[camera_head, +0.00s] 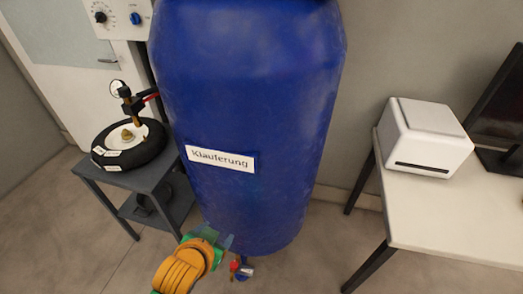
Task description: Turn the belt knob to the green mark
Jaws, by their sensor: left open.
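A pale control panel (122,12) is at the top left, cut by the upper edge. It carries a black knob (100,17) and a blue knob (135,18) side by side. I cannot read labels there, so I cannot tell which is the belt knob, and I make out no green mark. My left gripper (216,240) is open at the bottom, in front of the foot of the blue barrel and far below the panel. It appears empty. My right gripper is not in view.
A large blue barrel (255,80) labelled "Klauferung" fills the middle, with a small red-handled valve (236,266) at its foot. At left, a tire (147,150) lies on a grey cart (167,168). At right, a white table (440,220) bears a white box (425,135) and dark monitor (500,105).

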